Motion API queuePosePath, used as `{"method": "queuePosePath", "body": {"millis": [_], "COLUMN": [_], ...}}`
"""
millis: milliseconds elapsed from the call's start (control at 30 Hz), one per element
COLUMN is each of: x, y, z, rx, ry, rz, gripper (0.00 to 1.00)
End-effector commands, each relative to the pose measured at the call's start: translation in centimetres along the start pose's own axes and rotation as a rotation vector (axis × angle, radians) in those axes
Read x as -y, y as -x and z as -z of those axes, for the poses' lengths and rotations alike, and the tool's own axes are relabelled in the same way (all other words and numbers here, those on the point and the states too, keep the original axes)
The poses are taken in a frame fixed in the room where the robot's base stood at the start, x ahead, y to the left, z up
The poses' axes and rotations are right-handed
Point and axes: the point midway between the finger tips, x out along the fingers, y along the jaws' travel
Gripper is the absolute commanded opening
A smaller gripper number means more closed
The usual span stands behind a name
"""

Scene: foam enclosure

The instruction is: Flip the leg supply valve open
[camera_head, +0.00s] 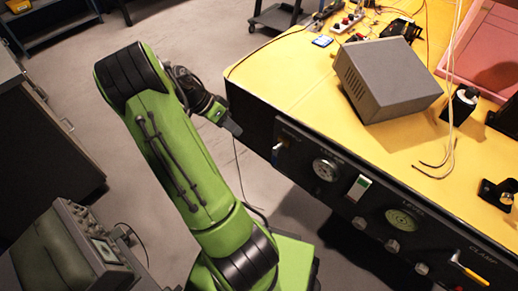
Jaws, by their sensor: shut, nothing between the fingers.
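The dark control panel (335,190) runs along the front side of the yellow-topped bench. At its left end is a small pale, lever-like fitting (278,149) under a label too small to read; it may be the leg supply valve, and its position is unclear. At the right end a yellow-handled lever (470,268) sits below the word CLAMP. My gripper (233,128) is at the end of my green arm, left of the panel's left end and apart from the small fitting. It is shut and empty. Its fingers are small and partly dark in this view.
A grey box (388,79) sits on the bench top. An instrument (75,250) stands at lower left. Floor (200,40) is clear behind my arm.

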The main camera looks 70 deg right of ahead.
Motion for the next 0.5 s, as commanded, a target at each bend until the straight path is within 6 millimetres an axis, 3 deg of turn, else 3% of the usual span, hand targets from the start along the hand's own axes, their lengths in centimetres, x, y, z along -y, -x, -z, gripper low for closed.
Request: {"method": "queuePosePath", "body": {"millis": [233, 500], "x": [0.0, 0.1], "y": [-1.4, -7.3], "z": [-0.1, -0.2], "rx": [0.001, 0.003], "ry": [0.001, 0.003], "rz": [-0.003, -0.004], "gripper": [0.0, 0.0]}}
